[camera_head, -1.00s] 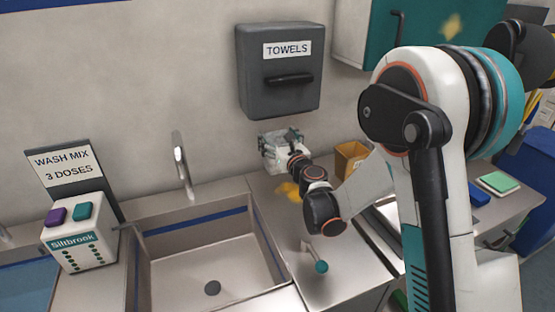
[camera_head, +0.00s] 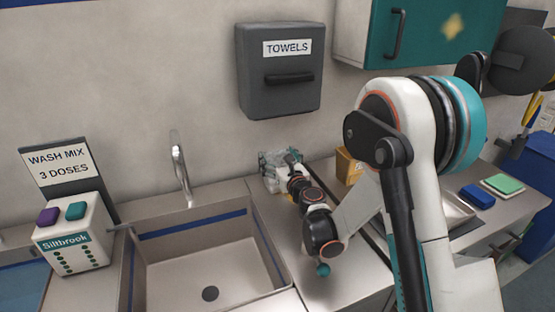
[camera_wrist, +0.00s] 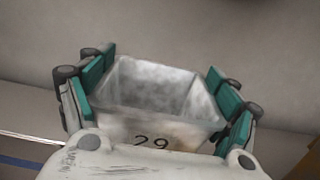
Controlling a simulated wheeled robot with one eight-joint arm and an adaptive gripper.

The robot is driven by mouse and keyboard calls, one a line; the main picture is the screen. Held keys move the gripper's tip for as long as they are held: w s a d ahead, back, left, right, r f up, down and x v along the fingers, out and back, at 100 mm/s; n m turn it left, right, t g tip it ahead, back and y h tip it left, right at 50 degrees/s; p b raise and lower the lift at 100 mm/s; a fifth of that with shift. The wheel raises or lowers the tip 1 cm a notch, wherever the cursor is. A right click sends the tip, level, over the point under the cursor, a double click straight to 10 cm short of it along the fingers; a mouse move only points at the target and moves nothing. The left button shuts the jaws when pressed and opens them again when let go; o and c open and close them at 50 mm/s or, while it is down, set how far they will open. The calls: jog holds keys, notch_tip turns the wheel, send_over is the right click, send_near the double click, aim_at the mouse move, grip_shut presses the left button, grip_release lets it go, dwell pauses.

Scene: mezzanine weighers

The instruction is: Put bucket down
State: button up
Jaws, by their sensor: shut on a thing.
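In the head view the bucket (camera_head: 270,180) is at the back of the steel counter, close to the wall, below and apart from the towel dispenser. My gripper (camera_head: 280,165) is shut on it from the front right. The bucket looks upright. I cannot tell whether its base touches the counter, as my wrist partly covers it.
A steel sink (camera_head: 205,262) with a tap (camera_head: 181,168) lies left of the bucket. The towel dispenser (camera_head: 280,95) hangs above. An orange-brown box (camera_head: 347,167) stands to the right. A wash mix dispenser (camera_head: 75,235) is far left. Bare counter (camera_head: 270,215) lies in front of the bucket.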

jog(key=o, duration=1.8)
jog(key=shift+f, duration=0.1)
jog(key=shift+r, duration=0.25)
jog(key=v, duration=1.1)
jog(key=s+r+n+g+y, duration=0.1)
jog(key=s+r+n+g, duration=0.1)
jog(key=s+r+n, duration=0.5)
jog(key=s+r+n+g, duration=0.1)
jog(key=s+n+g, duration=0.25)
jog(key=n, duration=0.65)
jog(key=s+d+f+n+g+h, duration=0.1)
jog(key=s+d+n+h, duration=0.1)
jog(key=s+d+n, duration=0.2)
jog(key=s+d+f+n+g+h, duration=0.1)
jog(key=s+d+n, duration=0.4)
jog(key=s, duration=0.6)
jog(key=s+d+f+n+g+h, duration=0.1)
jog(key=s+d+n+g+h, duration=0.1)
jog(key=s+n, duration=0.4)
jog(key=shift+s+d+f+g+h, duration=0.1)
jog(key=shift+s+d+g+h, duration=0.05)
jog(key=shift+s+d+h, duration=0.4)
jog(key=shift+s+d+f+g+h, duration=0.1)
jog(key=shift+s+d+h, duration=0.2)
jog(key=shift+d, duration=0.35)
